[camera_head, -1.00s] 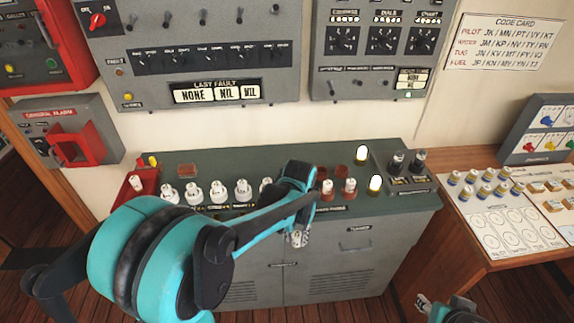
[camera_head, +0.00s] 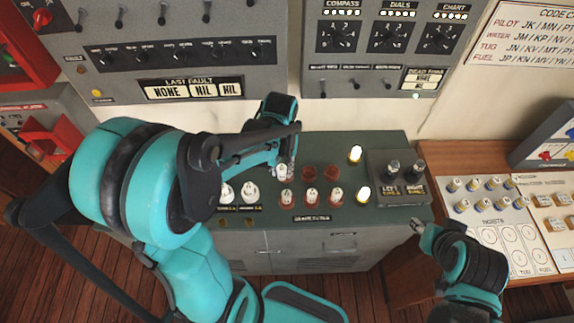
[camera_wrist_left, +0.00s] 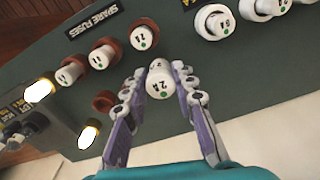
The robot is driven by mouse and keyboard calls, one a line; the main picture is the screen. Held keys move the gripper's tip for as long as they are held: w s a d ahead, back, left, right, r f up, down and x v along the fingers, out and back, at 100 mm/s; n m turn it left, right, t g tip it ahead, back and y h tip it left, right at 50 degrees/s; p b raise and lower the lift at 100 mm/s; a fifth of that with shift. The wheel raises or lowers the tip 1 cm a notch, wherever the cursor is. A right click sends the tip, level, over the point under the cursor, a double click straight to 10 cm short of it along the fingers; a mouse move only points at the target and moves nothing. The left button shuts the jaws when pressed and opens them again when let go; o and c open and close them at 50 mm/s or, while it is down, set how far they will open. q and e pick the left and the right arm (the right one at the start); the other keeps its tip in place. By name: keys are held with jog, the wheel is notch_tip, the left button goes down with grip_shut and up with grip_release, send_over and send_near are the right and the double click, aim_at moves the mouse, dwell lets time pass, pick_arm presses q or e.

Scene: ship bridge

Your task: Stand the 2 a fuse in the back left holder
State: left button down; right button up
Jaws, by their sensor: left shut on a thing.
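The 2 A fuse, white with a green dot (camera_wrist_left: 160,84), is between the fingers of my left gripper (camera_wrist_left: 158,90), which is shut on it. In the head view the fuse (camera_head: 283,173) is at the back left spot of the spare fuses block; the holder beneath it is hidden, and I cannot tell whether the fuse is seated or just above. The other back holders, middle (camera_head: 309,173) and right (camera_head: 331,172), are empty reddish-brown rings. My right gripper (camera_head: 417,226) is by the console's front right corner, apart from the fuses; its opening is unclear.
Three white fuses, left (camera_head: 286,197), middle (camera_head: 311,195) and right (camera_head: 335,195), stand in the front row. Two lit lamps (camera_head: 355,154) (camera_head: 363,194) are to the right. Larger white fuses (camera_head: 249,192) stand left. A wooden table (camera_head: 455,153) holds several small pieces.

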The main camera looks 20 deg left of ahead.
pick_arm(q)
jog(key=w+f, duration=0.2)
jog(key=w+a+f+b, duration=0.1)
jog(key=w+f, duration=0.1)
jog(key=f, duration=0.1)
jog(key=w+f, duration=0.2)
jog(key=f, duration=0.1)
jog(key=shift+w+a+b, duration=0.15)
jog(key=shift+a+b, duration=0.1)
jog(key=shift+b, duration=0.1)
jog(key=c, duration=1.2)
grip_release()
jog(key=shift+r, duration=0.1)
jog(key=shift+r, duration=0.1)
